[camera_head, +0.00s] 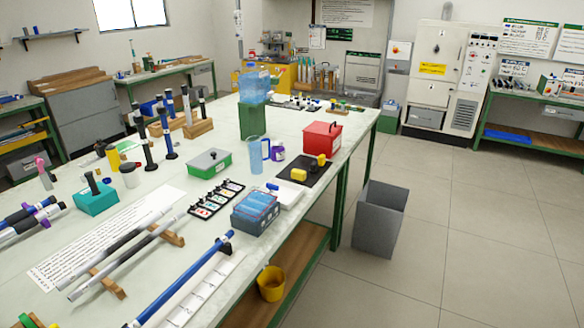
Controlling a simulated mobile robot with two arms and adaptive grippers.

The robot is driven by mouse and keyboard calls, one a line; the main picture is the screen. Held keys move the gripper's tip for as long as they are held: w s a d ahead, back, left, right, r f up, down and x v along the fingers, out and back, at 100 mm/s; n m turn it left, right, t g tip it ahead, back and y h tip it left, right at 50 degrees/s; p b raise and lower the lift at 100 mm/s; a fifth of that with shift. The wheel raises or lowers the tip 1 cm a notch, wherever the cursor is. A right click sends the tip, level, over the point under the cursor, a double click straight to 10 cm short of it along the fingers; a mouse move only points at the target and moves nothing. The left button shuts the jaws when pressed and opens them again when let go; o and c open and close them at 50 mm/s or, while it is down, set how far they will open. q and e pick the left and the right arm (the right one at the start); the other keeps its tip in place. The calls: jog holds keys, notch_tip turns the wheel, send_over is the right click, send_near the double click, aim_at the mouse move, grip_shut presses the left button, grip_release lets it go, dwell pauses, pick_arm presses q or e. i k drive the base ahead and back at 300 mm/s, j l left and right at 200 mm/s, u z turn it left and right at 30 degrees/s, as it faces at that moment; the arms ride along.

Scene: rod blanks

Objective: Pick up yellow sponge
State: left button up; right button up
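A small yellow block (299,175), which looks like the sponge, lies at the near left part of a dark mat (313,177) on the workbench. A second small yellow piece (321,160) is at the mat's far side, close to the red box; it is too small to tell what it is. Neither of my grippers shows in the head view.
A red box (321,137) stands just behind the mat. A white tray (287,195) and a blue-topped box (255,211) are nearer. A clear blue cup (256,155) stands to the left. Rods (130,250) lie in front. A grey bin (379,219) stands on the open floor.

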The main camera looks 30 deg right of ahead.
aim_at(296, 174)
jog(key=i+l+u, duration=0.1)
jog(key=l, duration=0.25)
jog(key=i+l, duration=0.25)
jog(key=i+l+u, duration=0.15)
jog(key=l, duration=0.3)
jog(key=i+l, duration=0.1)
jog(key=l, duration=0.3)
jog(key=i+l+u, duration=0.15)
jog(key=l, duration=0.2)
jog(key=i+l+u, duration=0.1)
jog(key=l, duration=0.3)
